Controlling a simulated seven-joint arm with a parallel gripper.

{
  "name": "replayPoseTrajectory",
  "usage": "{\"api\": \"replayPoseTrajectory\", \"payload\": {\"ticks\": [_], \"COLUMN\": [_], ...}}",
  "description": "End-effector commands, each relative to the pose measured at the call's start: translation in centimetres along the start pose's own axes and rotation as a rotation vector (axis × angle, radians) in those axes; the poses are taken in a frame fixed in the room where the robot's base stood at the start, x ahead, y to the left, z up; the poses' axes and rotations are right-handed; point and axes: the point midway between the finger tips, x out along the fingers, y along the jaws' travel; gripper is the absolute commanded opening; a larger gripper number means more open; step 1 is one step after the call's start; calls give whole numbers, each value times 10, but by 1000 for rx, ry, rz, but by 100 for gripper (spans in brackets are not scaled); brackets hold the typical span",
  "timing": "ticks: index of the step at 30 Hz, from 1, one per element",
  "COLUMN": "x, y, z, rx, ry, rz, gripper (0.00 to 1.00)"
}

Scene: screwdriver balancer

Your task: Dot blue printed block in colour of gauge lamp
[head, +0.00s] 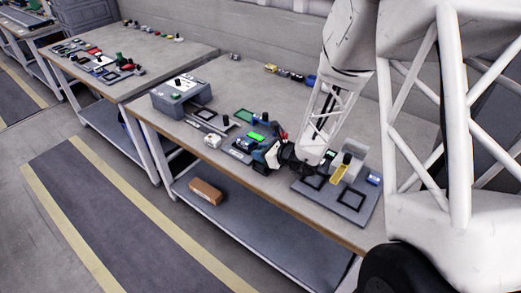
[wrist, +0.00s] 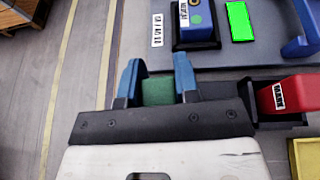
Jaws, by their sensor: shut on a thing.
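My gripper (wrist: 157,88) has blue fingers and is shut on a green piece (wrist: 158,92); only part of the piece shows, so I cannot tell its full shape. In the head view my gripper (head: 272,156) is low over the bench. A dark blue block (wrist: 206,30) with a white printed label and a round green mark sits in a black holder beyond the fingers, apart from them. A bright green lit rectangle (wrist: 240,21) lies right of that block; it also shows in the head view (head: 256,137). I cannot read the printing clearly.
A red labelled block (wrist: 288,94) stands right of my gripper, with a yellow thing (wrist: 305,158) below it. In the head view a grey box (head: 180,98) stands left on the bench, and a grey board (head: 335,205) with dark square frames lies right.

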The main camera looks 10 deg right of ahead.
Motion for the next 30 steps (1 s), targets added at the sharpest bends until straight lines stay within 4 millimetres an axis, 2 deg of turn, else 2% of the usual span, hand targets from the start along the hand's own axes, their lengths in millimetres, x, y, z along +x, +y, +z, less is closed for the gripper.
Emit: {"api": "replayPoseTrajectory", "payload": {"ticks": [10, 11, 15, 17, 30], "x": [0, 0, 0, 0, -4], "y": [0, 0, 0, 0, 0], "z": [-1, -1, -1, -1, -1], "rx": [0, 0, 0, 0, 0], "ry": [0, 0, 0, 0, 0], "rz": [0, 0, 0, 0, -1], "gripper": [6, 31, 52, 59, 59]}}
